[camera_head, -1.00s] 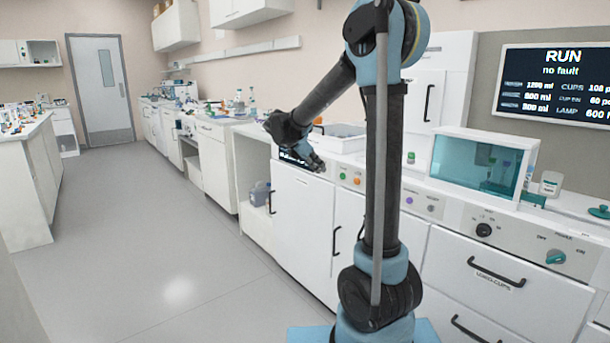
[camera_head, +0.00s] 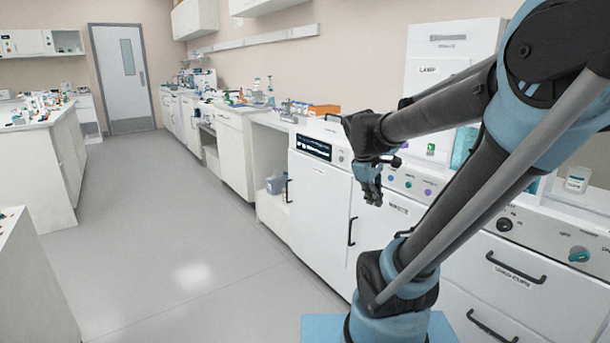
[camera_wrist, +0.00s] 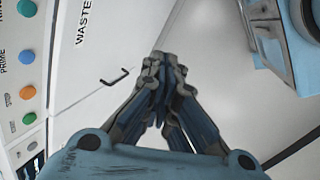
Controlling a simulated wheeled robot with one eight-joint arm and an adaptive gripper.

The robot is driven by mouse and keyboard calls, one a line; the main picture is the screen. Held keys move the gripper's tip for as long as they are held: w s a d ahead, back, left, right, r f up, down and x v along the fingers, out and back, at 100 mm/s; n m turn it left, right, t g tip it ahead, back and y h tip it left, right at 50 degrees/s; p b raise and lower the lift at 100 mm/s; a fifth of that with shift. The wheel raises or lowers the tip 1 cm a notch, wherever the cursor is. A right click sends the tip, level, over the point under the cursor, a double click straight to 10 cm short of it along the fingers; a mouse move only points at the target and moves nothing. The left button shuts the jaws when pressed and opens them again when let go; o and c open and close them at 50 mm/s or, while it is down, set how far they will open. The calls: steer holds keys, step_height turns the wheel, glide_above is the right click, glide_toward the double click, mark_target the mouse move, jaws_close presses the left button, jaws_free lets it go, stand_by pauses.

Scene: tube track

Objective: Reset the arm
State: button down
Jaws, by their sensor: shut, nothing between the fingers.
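My gripper (camera_head: 371,188) hangs pointing down in front of the white machine fronts in the head view. Its fingers are together and hold nothing. In the wrist view my gripper (camera_wrist: 166,66) also shows its fingertips meeting, with the grey floor and a white cabinet front behind them. My arm is bent, leaning to the right, with its elbow at the upper right of the head view.
White machines with a button panel (camera_head: 408,184) and black door handles (camera_head: 352,231) stand close to my gripper. A white jar (camera_head: 577,179) sits on the right counter. An island bench (camera_head: 55,165) is at the left. The grey floor (camera_head: 170,240) between is clear.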

steer(key=s+a+f+m+y, duration=0.2)
steer(key=s+f+m+y, duration=0.1)
steer(key=s+f+m, duration=0.6)
steer(key=s, duration=0.4)
steer(key=shift+s+f+m, duration=0.3)
